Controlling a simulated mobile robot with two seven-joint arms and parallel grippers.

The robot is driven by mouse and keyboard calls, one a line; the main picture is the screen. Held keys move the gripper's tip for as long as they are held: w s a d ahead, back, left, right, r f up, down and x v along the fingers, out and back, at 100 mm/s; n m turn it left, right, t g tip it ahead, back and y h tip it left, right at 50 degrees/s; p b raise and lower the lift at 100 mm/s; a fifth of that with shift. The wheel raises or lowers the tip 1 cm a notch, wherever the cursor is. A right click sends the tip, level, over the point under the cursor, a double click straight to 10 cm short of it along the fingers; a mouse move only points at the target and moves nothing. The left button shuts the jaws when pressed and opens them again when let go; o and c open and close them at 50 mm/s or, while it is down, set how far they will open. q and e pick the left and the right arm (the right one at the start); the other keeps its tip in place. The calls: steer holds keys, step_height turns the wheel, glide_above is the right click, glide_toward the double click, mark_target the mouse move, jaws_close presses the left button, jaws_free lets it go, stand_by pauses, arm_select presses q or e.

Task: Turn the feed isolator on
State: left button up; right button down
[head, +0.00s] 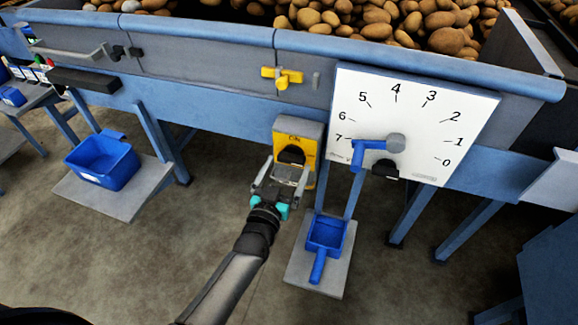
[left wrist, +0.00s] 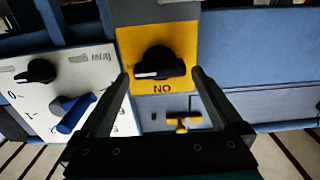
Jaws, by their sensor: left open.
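The feed isolator appears to be the yellow plate (head: 312,134) with a black rotary knob (head: 291,155) on the machine's front. In the left wrist view the yellow plate (left wrist: 187,40) appears upside down, with lettering that reads as an inverted ON beside the black knob (left wrist: 160,64). A pale mark on the knob lies roughly level. My left gripper (head: 284,168) is open in front of the knob. In the left wrist view its fingers (left wrist: 161,75) are spread on either side of the knob, and contact cannot be told. My right gripper does not show.
A white dial panel (head: 440,110) numbered 0 to 7, with a blue lever (head: 370,148), is just right of the plate. A yellow handle (head: 282,77) is above. A blue scoop (head: 326,232) and a blue bin (head: 103,160) rest on low shelves. Potatoes (head: 400,20) fill the top.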

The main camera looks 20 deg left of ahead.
arm_select(q)
steer(key=shift+w, duration=1.05)
steer(key=shift+c, duration=0.2)
steer(key=c, duration=1)
